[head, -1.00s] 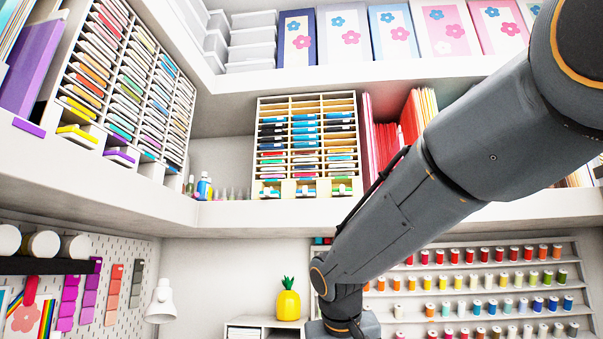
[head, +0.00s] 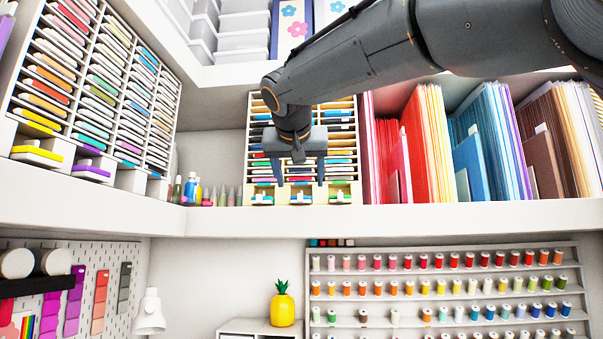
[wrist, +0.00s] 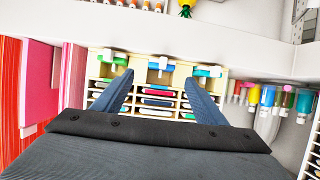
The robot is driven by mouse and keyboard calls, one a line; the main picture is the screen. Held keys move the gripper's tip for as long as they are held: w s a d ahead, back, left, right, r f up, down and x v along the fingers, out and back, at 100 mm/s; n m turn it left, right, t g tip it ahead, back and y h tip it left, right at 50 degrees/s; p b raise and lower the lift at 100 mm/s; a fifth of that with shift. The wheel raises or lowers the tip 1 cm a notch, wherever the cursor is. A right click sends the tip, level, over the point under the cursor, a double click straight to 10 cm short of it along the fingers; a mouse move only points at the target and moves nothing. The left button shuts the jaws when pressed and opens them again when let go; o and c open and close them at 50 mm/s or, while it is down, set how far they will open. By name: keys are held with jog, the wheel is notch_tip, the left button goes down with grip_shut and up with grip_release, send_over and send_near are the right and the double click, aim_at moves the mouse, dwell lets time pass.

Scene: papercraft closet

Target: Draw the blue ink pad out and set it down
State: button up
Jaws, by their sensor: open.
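The wooden rack (head: 247,165) of ink pads stands on the middle shelf, filled with thin pads in columns of slots. Several pads are blue; a blue ink pad (wrist: 158,87) shows between my fingers in the wrist view, with red and dark pads beside it. I cannot tell which blue pad is meant. My gripper (head: 300,182) is in front of the rack's lower middle, open and empty, fingers pointing down in the head view. It also shows in the wrist view (wrist: 160,80), its fingers spread across the middle column. My arm hides much of the rack's upper part.
Red and orange paper files (head: 425,140) stand right of the rack. Small bottles (head: 190,188) stand to its left. The shelf's front edge (head: 400,218) runs below the rack. A taller pad rack (head: 100,90) stands at left.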

jog(key=shift+p+x, duration=1.55)
jog(key=shift+x, duration=1.95)
jog(key=shift+a+f, duration=0.1)
jog(key=shift+a, duration=0.05)
jog(key=c, duration=1.1)
jog(key=shift+s, duration=0.15)
jog(key=shift+s+a+b, duration=0.2)
jog(key=shift+s+b, duration=0.55)
jog(key=shift+s, duration=0.25)
jog(key=shift+s+a+b, duration=0.2)
jog(key=shift+s+b, duration=0.55)
jog(key=shift+s, duration=0.3)
jog(key=shift+s+a+b, duration=0.25)
jog(key=shift+s+b, duration=0.5)
jog(key=shift+s, duration=0.25)
jog(key=shift+s, duration=0.15)
jog(key=shift+s+a+b, duration=0.1)
jog(key=shift+s+b, duration=0.4)
jog(key=shift+s, duration=0.2)
jog(key=shift+s+a+b, duration=0.15)
jog(key=shift+s+b, duration=0.3)
jog(key=shift+s, duration=0.25)
jog(key=shift+s, duration=0.15)
